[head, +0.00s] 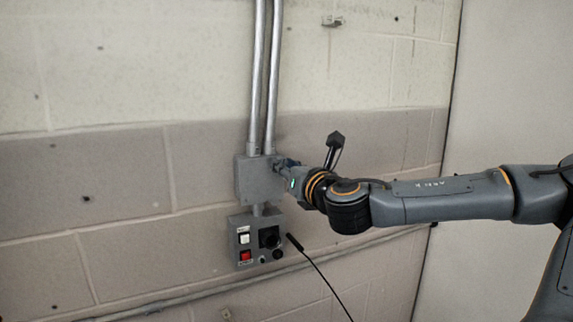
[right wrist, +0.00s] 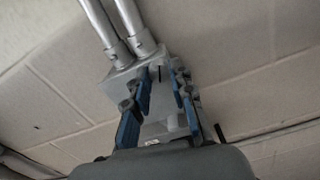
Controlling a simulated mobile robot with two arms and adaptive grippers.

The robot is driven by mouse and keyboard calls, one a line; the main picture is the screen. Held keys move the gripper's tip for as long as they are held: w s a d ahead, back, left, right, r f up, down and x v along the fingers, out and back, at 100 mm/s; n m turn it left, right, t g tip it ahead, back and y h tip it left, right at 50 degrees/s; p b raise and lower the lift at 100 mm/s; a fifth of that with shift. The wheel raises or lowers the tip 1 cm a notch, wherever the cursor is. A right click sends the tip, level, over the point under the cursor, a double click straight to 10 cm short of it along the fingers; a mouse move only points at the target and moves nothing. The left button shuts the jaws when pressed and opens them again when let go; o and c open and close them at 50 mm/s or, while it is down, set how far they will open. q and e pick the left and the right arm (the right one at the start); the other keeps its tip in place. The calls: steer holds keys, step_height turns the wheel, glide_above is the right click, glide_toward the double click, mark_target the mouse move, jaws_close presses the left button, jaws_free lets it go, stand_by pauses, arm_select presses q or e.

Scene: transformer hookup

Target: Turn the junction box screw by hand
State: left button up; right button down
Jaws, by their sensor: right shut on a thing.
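The grey junction box (head: 258,180) is fixed to the block wall under two metal conduits. My right gripper (head: 284,164) is at the right part of the box's front, with its arm coming in from the right. In the right wrist view, the blue-padded fingers (right wrist: 163,80) reach up to the junction box (right wrist: 123,73), with a narrow gap showing between them. The right gripper is shut on the screw at the box. The screw itself is too small and covered to make out clearly. My left gripper is not in view.
Two conduits (head: 264,80) rise above the junction box. The wall to the left is clear.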

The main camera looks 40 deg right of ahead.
steer(key=shift+n, duration=0.4)
steer(key=c, duration=1.1)
jaws_free()
steer(key=shift+c, duration=0.2)
steer(key=v, duration=0.7)
steer(key=shift+s, duration=0.2)
